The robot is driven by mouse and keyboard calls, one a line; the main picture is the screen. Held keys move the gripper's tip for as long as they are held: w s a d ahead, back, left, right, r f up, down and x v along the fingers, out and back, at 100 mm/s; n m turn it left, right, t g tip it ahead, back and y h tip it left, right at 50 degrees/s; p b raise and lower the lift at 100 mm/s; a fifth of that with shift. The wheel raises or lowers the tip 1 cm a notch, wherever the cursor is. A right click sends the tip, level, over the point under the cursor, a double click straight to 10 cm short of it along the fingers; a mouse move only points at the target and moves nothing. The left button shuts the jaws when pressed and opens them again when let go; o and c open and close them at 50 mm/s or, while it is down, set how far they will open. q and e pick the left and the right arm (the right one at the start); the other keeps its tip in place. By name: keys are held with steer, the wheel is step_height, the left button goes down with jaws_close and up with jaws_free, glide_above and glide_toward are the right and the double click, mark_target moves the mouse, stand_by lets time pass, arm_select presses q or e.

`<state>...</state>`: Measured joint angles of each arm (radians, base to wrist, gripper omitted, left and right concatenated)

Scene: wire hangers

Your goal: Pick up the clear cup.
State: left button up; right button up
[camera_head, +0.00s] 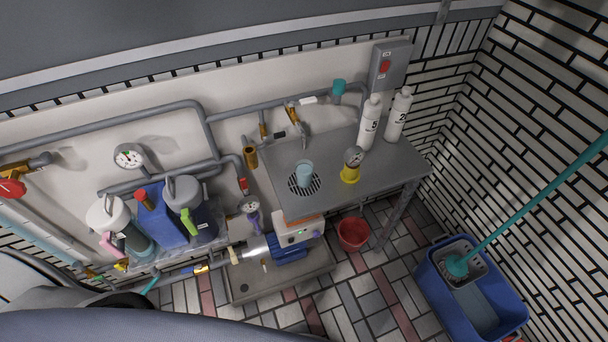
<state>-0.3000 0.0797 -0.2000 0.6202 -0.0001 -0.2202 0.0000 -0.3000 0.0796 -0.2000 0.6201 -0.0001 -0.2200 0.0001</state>
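The clear cup (304,171), pale blue and see-through, stands upright on the dark round drain grate (293,186) in the grey metal counter (330,150). Its rim faces up toward the camera, and nothing covers it. Neither of my grippers shows in the head view. Only parts of my own body appear along the bottom edge.
A yellow-based gauge (351,165) stands right of the cup. Two white bottles (370,121) (398,115) stand behind it. A red bucket (353,233) sits below, a blue mop bucket (470,290) at right.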

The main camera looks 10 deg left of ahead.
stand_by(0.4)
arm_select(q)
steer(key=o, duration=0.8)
